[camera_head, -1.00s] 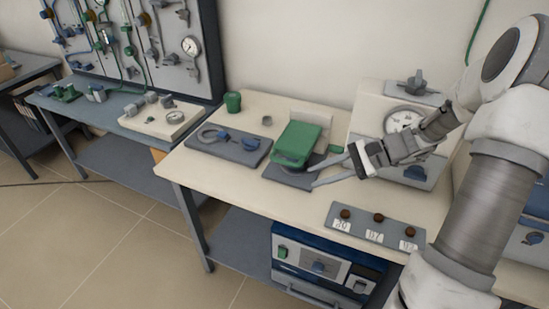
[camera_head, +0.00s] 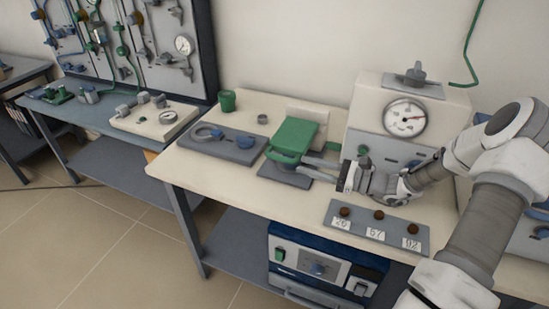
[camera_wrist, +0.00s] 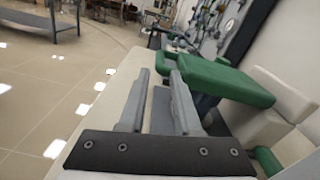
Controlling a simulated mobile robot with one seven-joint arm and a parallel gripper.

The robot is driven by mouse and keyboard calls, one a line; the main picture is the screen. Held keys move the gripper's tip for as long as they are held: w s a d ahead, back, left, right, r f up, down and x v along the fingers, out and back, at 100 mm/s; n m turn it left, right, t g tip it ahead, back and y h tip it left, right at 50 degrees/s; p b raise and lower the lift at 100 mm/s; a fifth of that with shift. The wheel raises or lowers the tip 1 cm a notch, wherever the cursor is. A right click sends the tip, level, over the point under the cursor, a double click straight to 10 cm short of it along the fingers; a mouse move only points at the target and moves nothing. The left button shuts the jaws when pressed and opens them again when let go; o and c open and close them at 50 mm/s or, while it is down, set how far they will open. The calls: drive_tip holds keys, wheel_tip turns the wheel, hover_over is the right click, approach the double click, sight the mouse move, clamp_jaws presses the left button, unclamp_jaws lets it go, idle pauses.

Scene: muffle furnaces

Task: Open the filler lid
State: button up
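A green lid-like cover (camera_head: 296,135) sits on a dark base plate (camera_head: 280,177) on the bench, with a pale block behind it. I take it for the filler lid; no label shows. My gripper (camera_head: 296,167) reaches in from the right, its fingers low by the cover's front edge. In the wrist view, my gripper (camera_wrist: 160,76) has two parallel fingers apart with a clear gap between them. The green cover (camera_wrist: 225,82) lies just right of and beyond the right finger there. Whether a finger touches it, I cannot tell.
A grey plate with a ring and blue knob (camera_head: 222,142) lies to the left. A cream gauge unit (camera_head: 408,116) stands behind my arm. A panel with three brown knobs (camera_head: 376,228) is at the bench front. A green cup (camera_head: 227,100) stands at the back.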

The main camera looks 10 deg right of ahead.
sight(274, 155)
drive_tip(key=x, duration=1)
drive_tip(key=shift+a+b, duration=0.1)
drive_tip(key=shift+b, duration=0.3)
clamp_jaws()
idle(0.8)
